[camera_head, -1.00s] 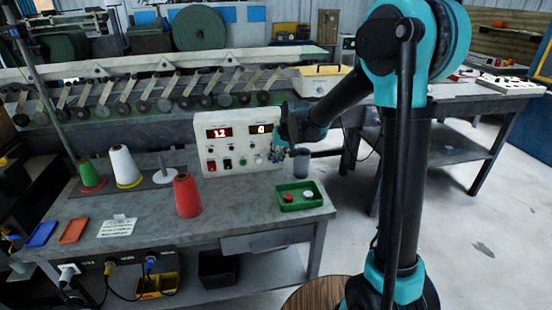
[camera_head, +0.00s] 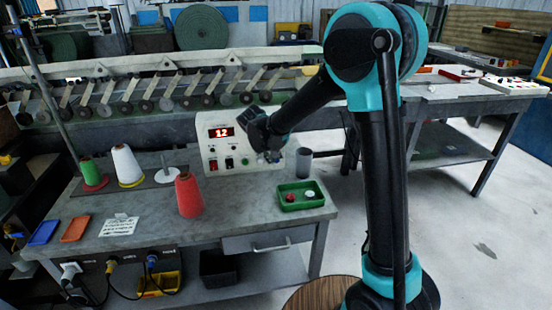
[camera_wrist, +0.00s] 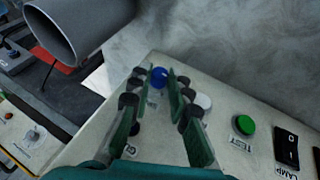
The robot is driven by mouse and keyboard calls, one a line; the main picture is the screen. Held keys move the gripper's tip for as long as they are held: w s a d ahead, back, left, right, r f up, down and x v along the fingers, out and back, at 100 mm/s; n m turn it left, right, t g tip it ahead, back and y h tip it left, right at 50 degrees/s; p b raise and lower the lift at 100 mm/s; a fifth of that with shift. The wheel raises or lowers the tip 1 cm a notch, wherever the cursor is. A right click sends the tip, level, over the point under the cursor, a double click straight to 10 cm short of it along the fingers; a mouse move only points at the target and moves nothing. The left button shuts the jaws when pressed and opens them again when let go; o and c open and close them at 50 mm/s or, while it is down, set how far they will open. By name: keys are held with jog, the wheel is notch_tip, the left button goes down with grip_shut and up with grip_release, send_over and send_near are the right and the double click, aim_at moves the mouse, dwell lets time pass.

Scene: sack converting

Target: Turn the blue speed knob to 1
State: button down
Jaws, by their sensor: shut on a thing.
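The blue speed knob (camera_wrist: 158,77) sits on the white control box (camera_head: 213,160). In the wrist view my gripper (camera_wrist: 160,74) has its two fingers on either side of the knob, shut on it. The knob's pointer and scale cannot be read. In the head view my gripper (camera_head: 270,155) is at the right part of the box front and hides the knob. The red display (camera_head: 222,132) on the box appears to read 1.2. My arm covers the second display.
A white knob (camera_wrist: 204,101), green button (camera_wrist: 243,125) and black rocker switch (camera_wrist: 286,148) lie close to my fingers. A red cone (camera_head: 189,196) stands in front.

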jog(key=h, duration=0.2)
jog(key=n+t+h, duration=0.1)
jog(key=a+f+t+h, duration=0.1)
jog(key=h, duration=0.1)
jog(key=shift+s+a+h, duration=0.1)
jog(key=shift+s+h, duration=0.05)
jog(key=shift+h, duration=0.15)
jog(key=n+t+h, duration=0.1)
jog(key=h, duration=0.1)
jog(key=t+h, duration=0.1)
jog(key=h, duration=0.1)
jog(key=shift+s+a+f+n, duration=0.1)
jog(key=shift+f+n, duration=0.25)
jog(key=shift+n, duration=0.05)
jog(key=c, duration=1.4)
grip_release()
notch_tip(320, 180, up, 10)
jog(key=shift+f, duration=0.1)
